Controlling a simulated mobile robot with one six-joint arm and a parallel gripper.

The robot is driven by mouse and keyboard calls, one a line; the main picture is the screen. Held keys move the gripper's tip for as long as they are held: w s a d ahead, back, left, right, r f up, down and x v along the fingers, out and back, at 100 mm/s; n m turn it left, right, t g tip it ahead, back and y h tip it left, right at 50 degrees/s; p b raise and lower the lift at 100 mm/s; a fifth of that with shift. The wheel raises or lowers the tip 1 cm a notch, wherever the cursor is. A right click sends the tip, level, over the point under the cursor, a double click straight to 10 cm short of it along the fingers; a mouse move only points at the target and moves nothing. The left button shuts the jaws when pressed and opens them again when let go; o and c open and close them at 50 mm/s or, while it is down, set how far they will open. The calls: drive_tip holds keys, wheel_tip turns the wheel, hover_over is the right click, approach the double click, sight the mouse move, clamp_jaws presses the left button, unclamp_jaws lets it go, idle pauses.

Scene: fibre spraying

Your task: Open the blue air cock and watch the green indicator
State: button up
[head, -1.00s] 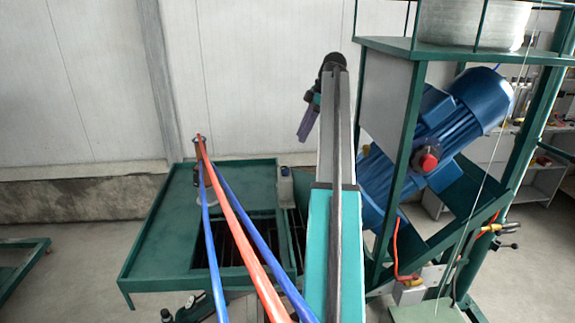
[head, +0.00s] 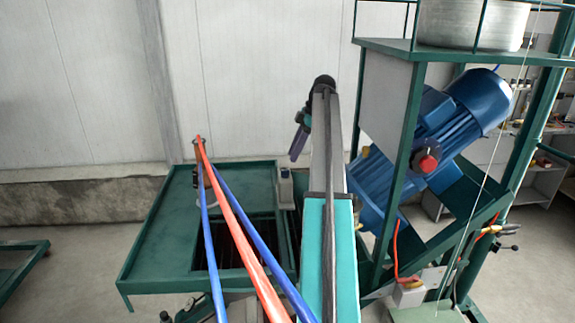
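My arm reaches forward in the head view. At its far end, a small dark wrist carries a purple part hanging down and to the left, which seems to be my gripper (head: 298,143). It is too small to tell whether it is open or shut. It hangs in front of the pale wall, above the green table. I cannot pick out the blue air cock or the green indicator. A small grey box (head: 285,185) stands at the table's right edge, its details too small to read.
A green table (head: 150,250) with a dark grated opening stands ahead. Red (head: 235,220) and blue (head: 207,230) hoses run over it. A green frame (head: 398,170) with a blue motor (head: 440,120) stands close to my arm's right. Floor is open at left.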

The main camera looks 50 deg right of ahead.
sight(285, 173)
drive_tip(key=shift+p+x, duration=1.05)
drive_tip(key=shift+x, duration=2.25)
clamp_jaws()
